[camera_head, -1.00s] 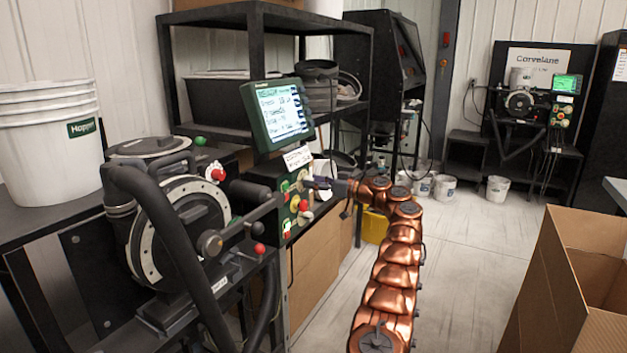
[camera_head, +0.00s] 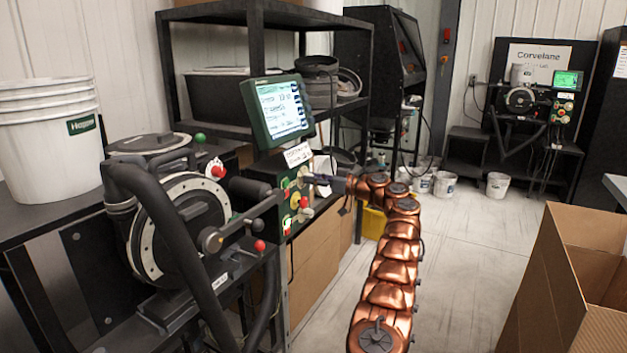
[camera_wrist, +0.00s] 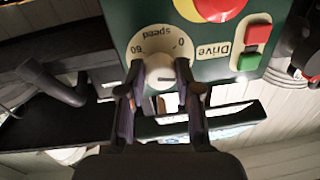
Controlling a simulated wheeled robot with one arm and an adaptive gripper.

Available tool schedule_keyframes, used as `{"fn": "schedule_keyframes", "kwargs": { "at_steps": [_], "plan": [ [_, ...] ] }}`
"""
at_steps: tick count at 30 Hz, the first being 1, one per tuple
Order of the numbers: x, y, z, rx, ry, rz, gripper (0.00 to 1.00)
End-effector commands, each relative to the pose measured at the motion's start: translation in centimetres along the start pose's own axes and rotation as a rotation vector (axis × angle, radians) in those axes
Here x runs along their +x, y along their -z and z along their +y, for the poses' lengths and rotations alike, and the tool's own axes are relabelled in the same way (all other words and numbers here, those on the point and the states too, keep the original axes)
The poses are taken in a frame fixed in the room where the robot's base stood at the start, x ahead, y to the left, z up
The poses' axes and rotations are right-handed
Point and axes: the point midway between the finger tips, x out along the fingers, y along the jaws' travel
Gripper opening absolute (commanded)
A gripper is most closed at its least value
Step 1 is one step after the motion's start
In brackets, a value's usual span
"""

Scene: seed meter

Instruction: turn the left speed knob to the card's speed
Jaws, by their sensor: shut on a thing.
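The speed knob (camera_wrist: 161,73) is a pale round knob on the green control panel (camera_wrist: 118,22). In the wrist view its dial reads upside down, with "speed", 60 at the left and 0 at the right. A dark mark shows on the knob's lower face. My gripper (camera_wrist: 160,86) is shut on this knob, one finger on each side. In the head view my gripper (camera_head: 320,179) reaches the panel from the right and hides part of it. A white card (camera_head: 298,155) stands above the panel; its writing is too small to read.
A lit screen (camera_head: 283,108) stands above the panel. In the wrist view a red-and-yellow button (camera_wrist: 210,6) and the Drive red button (camera_wrist: 258,34) and green button (camera_wrist: 249,62) lie close to my fingers. A cardboard box (camera_head: 555,270) stands at right; floor between is clear.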

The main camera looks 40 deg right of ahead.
Motion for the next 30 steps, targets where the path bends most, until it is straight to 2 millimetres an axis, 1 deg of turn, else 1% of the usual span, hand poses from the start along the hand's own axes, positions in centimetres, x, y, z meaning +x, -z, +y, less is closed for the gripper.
{"fn": "schedule_keyframes", "kwargs": {
  "at_steps": [5,11,17,30],
  "plan": [
    [0.1,-0.06,-0.1,0.023,0.004,0.0,0.0],
    [0.17,-0.17,-0.11,0.113,0.006,0.006,0.0],
    [0.21,-0.28,-0.13,0.272,0.007,0.016,0.0],
    [0.18,-0.25,-0.18,0.69,0.01,0.048,0.0]
  ]
}}
